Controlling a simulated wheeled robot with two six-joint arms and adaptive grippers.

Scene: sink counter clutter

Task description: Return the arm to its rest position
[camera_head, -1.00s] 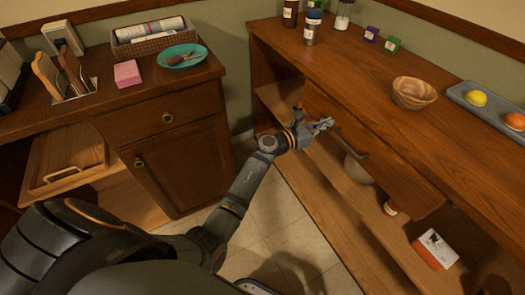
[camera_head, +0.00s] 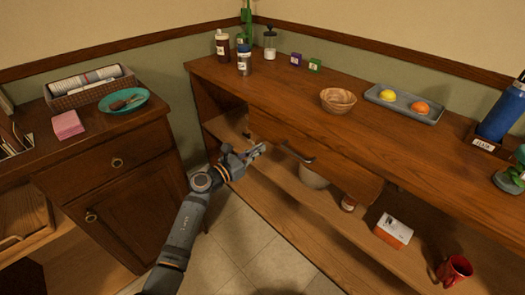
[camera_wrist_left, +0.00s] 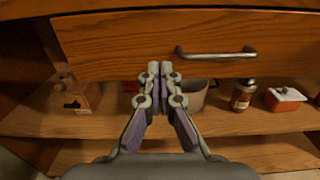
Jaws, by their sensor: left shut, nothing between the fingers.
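My left arm comes in from the lower left of the head view. Its left gripper (camera_head: 252,153) is shut and empty, in front of the wooden counter's drawer (camera_head: 285,140), left of the dark drawer handle (camera_head: 298,154). In the left wrist view the two fingertips (camera_wrist_left: 160,68) meet, with the drawer front (camera_wrist_left: 130,48) behind them and the handle (camera_wrist_left: 215,54) to the right. My right gripper does not show.
The open shelf under the drawer holds a pot (camera_head: 313,177), a bottle (camera_head: 349,202), a white and orange box (camera_head: 394,231) and a red mug (camera_head: 454,270). A wooden bowl (camera_head: 338,100) and a tray (camera_head: 434,117) with fruit stand on top. Floor between the cabinets is clear.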

